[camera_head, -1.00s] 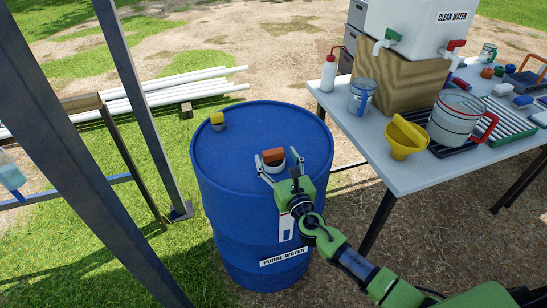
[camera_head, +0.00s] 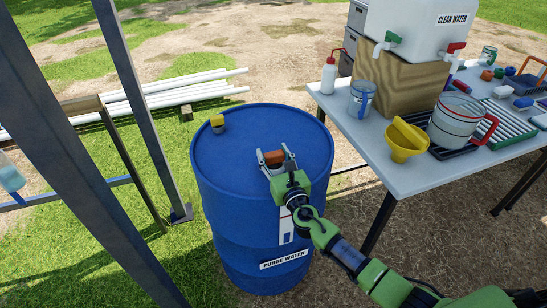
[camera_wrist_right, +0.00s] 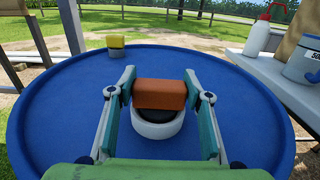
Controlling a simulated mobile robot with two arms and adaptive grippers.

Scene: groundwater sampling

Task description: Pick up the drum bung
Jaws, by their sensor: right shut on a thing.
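The drum bung (camera_head: 274,157) has an orange block-shaped grip and sits on top of the blue drum (camera_head: 230,155). In the right wrist view the bung (camera_wrist_right: 160,93) stands over a dark round part inside a white ring (camera_wrist_right: 158,125). My right gripper (camera_head: 275,160) reaches in from the lower right, with one finger on each side of the orange block. In the right wrist view my right gripper (camera_wrist_right: 160,88) is shut on the block's two ends. I cannot tell whether the bung is raised from the ring. My left gripper is not in view.
A small yellow-topped cap (camera_head: 217,123) stands at the drum's far left rim. A table (camera_head: 385,175) to the right holds a yellow funnel (camera_head: 402,142), a measuring jug and a clean water tank. Metal posts stand at the left. The rest of the drum top is clear.

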